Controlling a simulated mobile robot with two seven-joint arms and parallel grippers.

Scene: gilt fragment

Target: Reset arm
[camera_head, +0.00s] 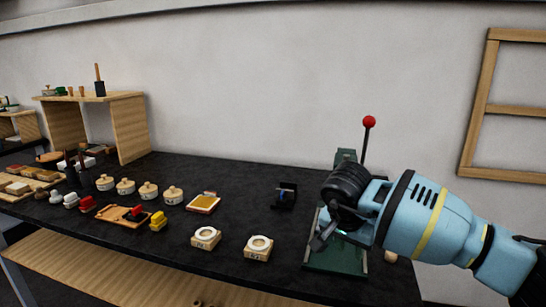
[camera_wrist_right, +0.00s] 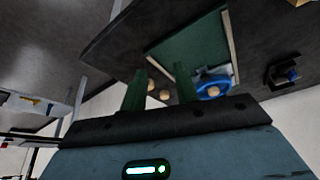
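My right arm comes in from the right in the head view, its gripper (camera_head: 322,234) in front of the green press. The wrist view shows its two fingers (camera_wrist_right: 158,86) spread apart with nothing held between them. Small round tan things show behind the fingers there, but I cannot tell what they are. My left gripper is in neither view.
The green press has a red-knobbed lever (camera_head: 368,123) and a flat base (camera_head: 334,259). Round-topped blocks (camera_head: 258,248), a small black stand (camera_head: 285,195) and a tan tray (camera_head: 203,202) lie left on the dark table (camera_head: 240,182). A wooden shelf (camera_head: 130,130) stands back left.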

